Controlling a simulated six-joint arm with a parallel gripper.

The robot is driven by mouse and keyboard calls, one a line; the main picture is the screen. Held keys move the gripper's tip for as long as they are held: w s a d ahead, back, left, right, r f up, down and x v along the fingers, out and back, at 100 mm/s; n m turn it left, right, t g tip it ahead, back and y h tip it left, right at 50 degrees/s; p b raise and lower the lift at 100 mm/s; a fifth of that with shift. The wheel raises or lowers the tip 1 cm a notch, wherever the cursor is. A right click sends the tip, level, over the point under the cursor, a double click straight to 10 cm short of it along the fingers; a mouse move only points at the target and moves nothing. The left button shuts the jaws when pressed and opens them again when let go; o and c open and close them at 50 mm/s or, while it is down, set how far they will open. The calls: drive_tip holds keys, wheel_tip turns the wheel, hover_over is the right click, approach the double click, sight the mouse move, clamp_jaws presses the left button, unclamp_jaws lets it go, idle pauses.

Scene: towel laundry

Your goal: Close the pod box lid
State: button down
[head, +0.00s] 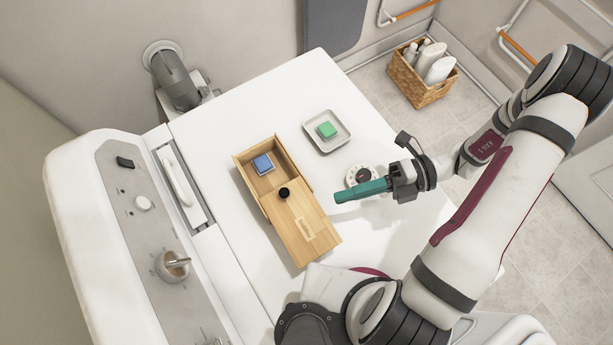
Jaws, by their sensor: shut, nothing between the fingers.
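The pod box (244,157) is a light wooden box on the white machine top. Its wooden lid (305,236) has a black knob (284,193) near its upper end and a small label toward its lower end. The lid covers the lower part of the box, and the upper part is open. A blue pod (263,164) lies in the open part. My gripper (338,196), with teal fingers, is shut and empty. It is to the right of the knob, apart from it, pointing left above the machine top.
A grey tray (341,143) with a green block (327,129) sits behind the box. A round white object (358,172) is partly hidden by my gripper. A control panel (150,205) lies left. A wicker basket (424,92) with bottles stands on the floor.

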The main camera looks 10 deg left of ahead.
sight(306, 197)
drive_tip(key=x, duration=0.5)
drive_tip(key=shift+a+f, duration=0.1)
drive_tip(key=shift+a, duration=0.2)
drive_tip(key=shift+w+a+f, duration=0.15)
drive_tip(key=shift+w+a, duration=0.05)
drive_tip(key=shift+a, duration=0.35)
drive_tip(key=shift+w+a+f, duration=0.1)
drive_tip(key=shift+w+a, duration=0.15)
drive_tip(key=shift+a, duration=0.25)
drive_tip(key=shift+w+a+f, duration=0.15)
drive_tip(key=shift+w+a, duration=0.05)
drive_tip(key=shift+a, duration=0.25)
drive_tip(key=shift+a, duration=0.1)
drive_tip(key=w+a, duration=0.8)
drive_tip(key=w, duration=0.1)
drive_tip(key=shift+a, duration=0.2)
